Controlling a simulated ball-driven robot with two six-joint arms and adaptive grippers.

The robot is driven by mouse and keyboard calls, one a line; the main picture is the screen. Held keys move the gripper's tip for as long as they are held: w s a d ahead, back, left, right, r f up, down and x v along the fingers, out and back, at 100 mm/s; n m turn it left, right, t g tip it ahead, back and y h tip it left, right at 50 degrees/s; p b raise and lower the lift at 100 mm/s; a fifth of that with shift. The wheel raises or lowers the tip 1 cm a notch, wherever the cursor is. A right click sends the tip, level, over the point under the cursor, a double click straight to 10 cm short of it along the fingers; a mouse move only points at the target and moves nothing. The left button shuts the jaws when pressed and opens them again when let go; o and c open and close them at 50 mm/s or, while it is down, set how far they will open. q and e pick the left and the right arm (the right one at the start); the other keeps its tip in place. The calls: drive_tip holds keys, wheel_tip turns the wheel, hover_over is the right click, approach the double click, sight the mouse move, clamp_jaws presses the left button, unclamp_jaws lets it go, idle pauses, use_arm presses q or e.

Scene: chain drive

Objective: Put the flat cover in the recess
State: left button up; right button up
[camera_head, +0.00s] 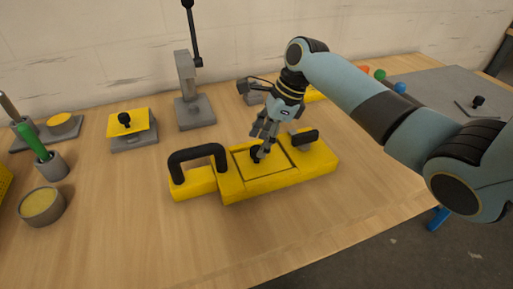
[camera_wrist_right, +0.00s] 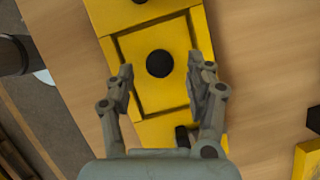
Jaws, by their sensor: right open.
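The yellow housing (camera_head: 205,184) with black handles lies on the table. A flat yellow cover (camera_head: 270,171) with a round black knob (camera_head: 256,153) lies in its square recess, with a dark gap around its edges. In the wrist view the cover (camera_wrist_right: 135,82) looks level with the frame, and its knob (camera_wrist_right: 159,63) is centred between my fingers. My right gripper (camera_head: 264,141) is open just above the cover, its fingers on either side of the knob; I cannot tell whether they touch it. My left gripper is not in view.
A second yellow plate (camera_head: 140,123) with a black knob rests on a grey stand at left. A grey post fixture (camera_head: 195,110) stands behind the housing. A green-handled tool (camera_head: 33,143) and a round cup (camera_head: 42,207) are at far left. The front table is clear.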

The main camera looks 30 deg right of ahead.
drive_tip(key=v, duration=0.8)
drive_tip(key=shift+p, duration=0.3)
